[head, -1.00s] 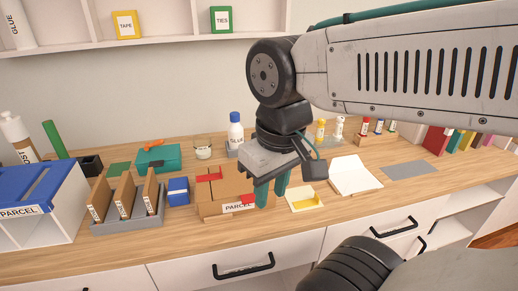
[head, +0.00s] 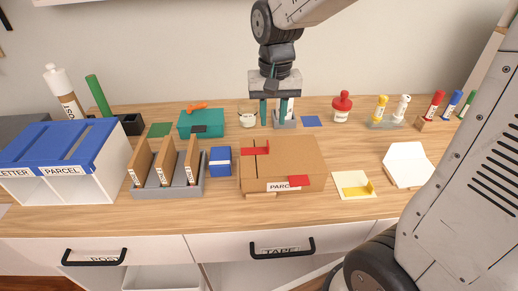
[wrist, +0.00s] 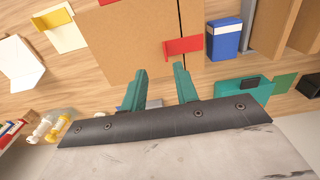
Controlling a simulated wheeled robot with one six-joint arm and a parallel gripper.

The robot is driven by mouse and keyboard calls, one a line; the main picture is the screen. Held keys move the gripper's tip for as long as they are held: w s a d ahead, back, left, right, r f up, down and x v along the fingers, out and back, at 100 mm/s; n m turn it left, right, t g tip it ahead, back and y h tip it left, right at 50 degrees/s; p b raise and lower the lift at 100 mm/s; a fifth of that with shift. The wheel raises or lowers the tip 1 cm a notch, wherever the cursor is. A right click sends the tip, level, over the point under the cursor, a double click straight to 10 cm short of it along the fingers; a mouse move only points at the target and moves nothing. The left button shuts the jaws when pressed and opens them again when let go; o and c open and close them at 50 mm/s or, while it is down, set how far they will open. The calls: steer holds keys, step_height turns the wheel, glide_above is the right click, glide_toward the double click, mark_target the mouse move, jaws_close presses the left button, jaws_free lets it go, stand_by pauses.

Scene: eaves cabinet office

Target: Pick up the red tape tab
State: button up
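A flat cardboard parcel (head: 300,160) lies on the desk with two red tabs on it. One red tape tab (head: 256,151) is at its back left, across a dark slit, and also shows in the wrist view (wrist: 184,46). My gripper (head: 275,113) is open and empty behind the parcel, fingers pointing down. In the wrist view its teal fingertips (wrist: 160,76) stand apart over the parcel's back edge, near the first tab.
A white pad with a yellow tab (head: 357,190) lies right of the parcel. A blue box (head: 220,161) and a grey file rack (head: 168,192) stand left.

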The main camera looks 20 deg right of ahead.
mark_target(255, 148)
steer(key=shift+w+a+f, duration=0.15)
steer(key=shift+w+f, duration=0.45)
steer(key=shift+f, duration=0.05)
step_height(255, 148, down, 7)
steer(key=shift+w+f, duration=0.1)
steer(key=shift+f, duration=0.1)
jaws_close()
